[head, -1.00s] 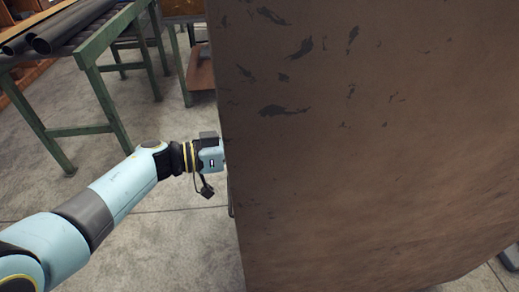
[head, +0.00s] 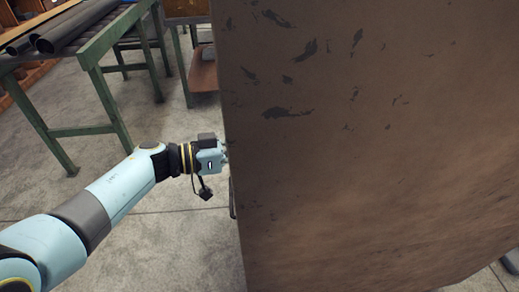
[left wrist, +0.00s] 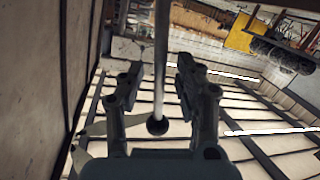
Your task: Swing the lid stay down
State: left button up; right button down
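The lid (head: 370,130) is a large, worn brown panel standing raised and filling the right of the head view. My left gripper (head: 214,156) is at its left edge, with the fingertips hidden behind the panel. In the left wrist view, my left gripper (left wrist: 158,80) is open. A thin pale rod, which looks like the lid stay (left wrist: 160,60), runs between its two fingers and ends in a dark ball knob. I see gaps between the rod and both fingers. The rod's other end is out of view. My right gripper is not in view.
A green metal rack (head: 110,90) with dark pipes (head: 80,25) stands at the upper left. A rust-brown surface (head: 204,72) shows beyond the lid's edge. The concrete floor (head: 150,235) left of the lid is clear apart from my arm.

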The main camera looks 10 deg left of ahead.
pick_arm(q)
jog(key=v, duration=1.1)
jog(key=shift+s+a, duration=0.1)
jog(key=shift+a, duration=0.05)
